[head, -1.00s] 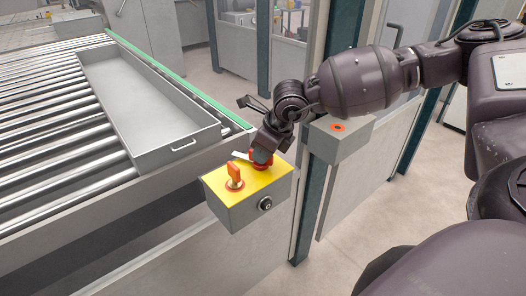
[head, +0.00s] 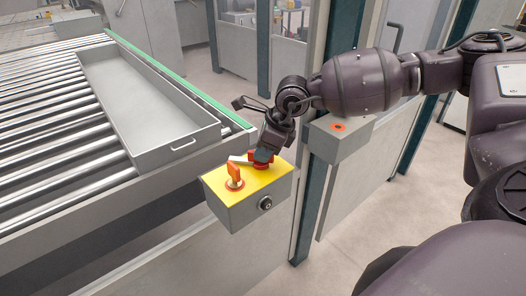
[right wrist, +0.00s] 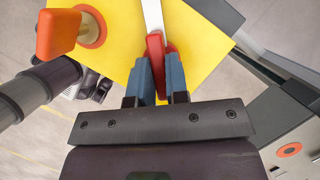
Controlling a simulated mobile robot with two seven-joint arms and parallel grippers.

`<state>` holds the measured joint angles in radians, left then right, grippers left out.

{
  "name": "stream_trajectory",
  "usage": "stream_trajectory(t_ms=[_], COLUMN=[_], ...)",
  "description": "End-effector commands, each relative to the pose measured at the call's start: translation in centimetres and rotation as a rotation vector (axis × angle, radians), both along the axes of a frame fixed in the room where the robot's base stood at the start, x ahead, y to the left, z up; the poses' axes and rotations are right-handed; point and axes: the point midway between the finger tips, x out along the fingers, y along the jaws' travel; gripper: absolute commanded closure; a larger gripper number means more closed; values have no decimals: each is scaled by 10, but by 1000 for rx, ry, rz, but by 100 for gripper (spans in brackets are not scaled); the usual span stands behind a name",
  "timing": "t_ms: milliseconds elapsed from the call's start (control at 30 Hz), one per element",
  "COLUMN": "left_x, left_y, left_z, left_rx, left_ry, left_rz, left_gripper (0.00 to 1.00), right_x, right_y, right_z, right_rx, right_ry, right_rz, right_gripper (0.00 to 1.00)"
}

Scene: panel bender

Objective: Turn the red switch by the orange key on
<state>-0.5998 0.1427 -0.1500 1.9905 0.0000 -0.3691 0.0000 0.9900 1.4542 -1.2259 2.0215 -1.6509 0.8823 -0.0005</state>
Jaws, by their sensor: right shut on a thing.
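The red switch (head: 262,163) sits on the yellow top of a grey control box (head: 253,208), beside the orange key (head: 234,174). My right gripper (head: 262,154) reaches down to the switch from above. In the right wrist view the blue fingers of my right gripper (right wrist: 160,78) are shut on the red switch (right wrist: 156,52), one on each side. The orange key (right wrist: 60,33) stands upright to its left in that view. A white strip (right wrist: 153,14) extends from the switch. My left gripper is not in view.
A roller conveyor (head: 60,150) with a grey metal tray (head: 140,105) lies to the left. A second grey box (head: 340,145) with a red-orange button stands behind the control box, near a dark post.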

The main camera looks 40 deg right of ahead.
Motion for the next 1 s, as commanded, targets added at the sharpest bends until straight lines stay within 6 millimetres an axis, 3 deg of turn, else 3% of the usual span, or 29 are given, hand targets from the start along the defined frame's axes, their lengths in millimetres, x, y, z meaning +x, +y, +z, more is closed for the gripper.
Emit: stream_trajectory(t_ms=[467,1000], left_x=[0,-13], left_y=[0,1], left_z=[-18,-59], left_rx=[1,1], left_ry=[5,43], left_rz=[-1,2], left_gripper=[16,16], right_x=[3,6], right_y=[-2,-2], right_z=[-2,-3], right_rx=[2,1], right_ry=[2,0], right_rz=[433,881], right_gripper=[100,100])
